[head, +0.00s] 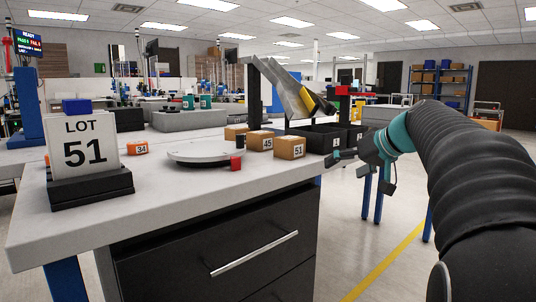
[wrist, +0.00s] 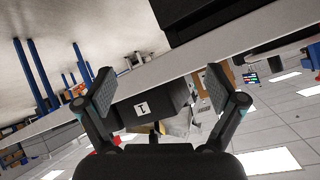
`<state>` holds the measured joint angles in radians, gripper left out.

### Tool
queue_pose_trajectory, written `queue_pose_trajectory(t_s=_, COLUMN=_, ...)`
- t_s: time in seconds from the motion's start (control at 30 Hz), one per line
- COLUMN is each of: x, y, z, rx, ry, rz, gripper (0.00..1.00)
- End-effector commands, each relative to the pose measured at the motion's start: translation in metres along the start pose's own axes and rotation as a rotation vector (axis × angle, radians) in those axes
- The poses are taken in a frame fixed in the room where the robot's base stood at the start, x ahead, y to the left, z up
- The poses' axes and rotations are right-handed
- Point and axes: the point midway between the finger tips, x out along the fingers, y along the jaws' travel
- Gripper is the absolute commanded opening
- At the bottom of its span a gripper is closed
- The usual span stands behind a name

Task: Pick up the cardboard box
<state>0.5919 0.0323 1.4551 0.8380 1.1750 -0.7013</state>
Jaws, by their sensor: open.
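Small brown cardboard boxes stand on the light worktop in the head view. One is marked 51 (head: 291,148), one 45 (head: 260,142), and a third (head: 236,132) is partly hidden behind them. My gripper (head: 358,170) is to the right of box 51, off the table's right edge, apart from the boxes. In the wrist view my gripper (wrist: 160,90) has its fingers spread with nothing held between them. A dark bin with a white label (wrist: 142,109) shows beyond the fingers. I cannot make out box 51 in the wrist view.
A LOT 51 sign (head: 86,147) stands at the left of the worktop (head: 160,195). A round grey turntable (head: 203,152), a small red block (head: 237,163) and an orange box marked 34 (head: 138,149) lie nearby. Black bins (head: 316,138) and a metal chute (head: 287,92) stand behind the boxes.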

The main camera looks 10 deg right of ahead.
Motion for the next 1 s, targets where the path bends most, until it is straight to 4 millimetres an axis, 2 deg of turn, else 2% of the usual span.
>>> queue_pose_trajectory(t_s=0.03, x=-0.009, y=-0.012, z=-0.024, rx=-0.08, ry=0.049, rz=-0.043, gripper=0.94)
queue_pose_trajectory(t_s=0.1, x=-0.023, y=-0.036, z=-0.05, rx=-0.201, ry=0.111, rz=-0.1, gripper=0.94)
queue_pose_trajectory(t_s=0.17, x=-0.035, y=-0.054, z=-0.063, rx=-0.292, ry=0.153, rz=-0.135, gripper=0.94)
queue_pose_trajectory(t_s=0.27, x=-0.043, y=-0.07, z=-0.07, rx=-0.402, ry=0.19, rz=-0.176, gripper=0.94)
queue_pose_trajectory(t_s=0.43, x=-0.043, y=-0.075, z=-0.067, rx=-0.503, ry=0.195, rz=-0.191, gripper=0.94)
queue_pose_trajectory(t_s=0.57, x=-0.032, y=-0.077, z=-0.069, rx=-0.522, ry=0.196, rz=-0.189, gripper=0.94)
queue_pose_trajectory(t_s=0.8, x=0.009, y=-0.087, z=-0.074, rx=-0.521, ry=0.194, rz=-0.191, gripper=0.94)
queue_pose_trajectory(t_s=1.0, x=0.034, y=-0.092, z=-0.078, rx=-0.52, ry=0.195, rz=-0.188, gripper=0.94)
